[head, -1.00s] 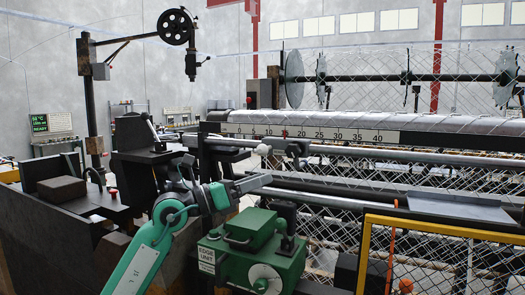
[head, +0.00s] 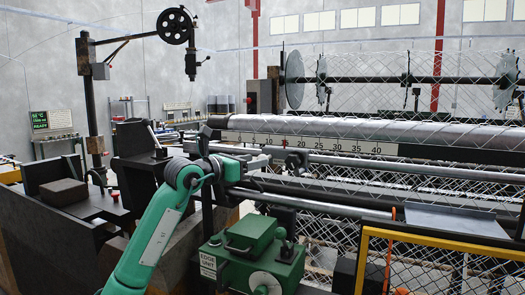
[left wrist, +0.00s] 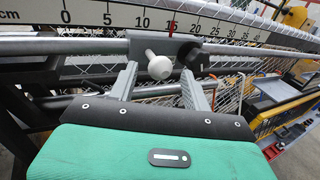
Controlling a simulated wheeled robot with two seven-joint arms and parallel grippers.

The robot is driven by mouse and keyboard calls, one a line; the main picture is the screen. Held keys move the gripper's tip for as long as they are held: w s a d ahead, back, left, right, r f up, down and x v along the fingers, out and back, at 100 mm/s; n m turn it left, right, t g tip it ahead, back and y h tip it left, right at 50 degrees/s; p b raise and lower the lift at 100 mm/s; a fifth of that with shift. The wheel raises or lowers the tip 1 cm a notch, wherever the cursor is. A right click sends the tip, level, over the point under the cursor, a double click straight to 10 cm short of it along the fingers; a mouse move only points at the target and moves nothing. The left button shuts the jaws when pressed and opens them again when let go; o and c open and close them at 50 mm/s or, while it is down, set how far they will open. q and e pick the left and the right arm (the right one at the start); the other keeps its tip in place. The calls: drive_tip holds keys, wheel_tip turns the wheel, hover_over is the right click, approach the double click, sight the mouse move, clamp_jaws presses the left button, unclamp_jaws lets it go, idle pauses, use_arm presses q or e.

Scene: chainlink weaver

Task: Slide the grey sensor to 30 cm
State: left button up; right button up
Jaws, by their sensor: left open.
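The grey sensor (left wrist: 148,48) is a block on a rail below the centimetre scale (left wrist: 100,15), with a round white knob (left wrist: 160,68) facing me. My right gripper is out of view.
The rail (head: 370,163) runs clear to the right below the scale. A yellow frame (head: 440,240) and wire mesh are at lower right. A dark bench with a block (head: 63,192) is at left.

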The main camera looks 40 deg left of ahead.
sight(282, 159)
use_arm(q)
drive_tip(key=w, duration=0.2)
drive_tip(key=w+p, duration=0.1)
drive_tip(key=shift+w+d+r, duration=0.1)
drive_tip(key=shift+w+d, duration=0.15)
drive_tip(key=shift+d, duration=0.05)
drive_tip(key=shift+w, duration=0.3)
drive_tip(key=shift+c, duration=0.4)
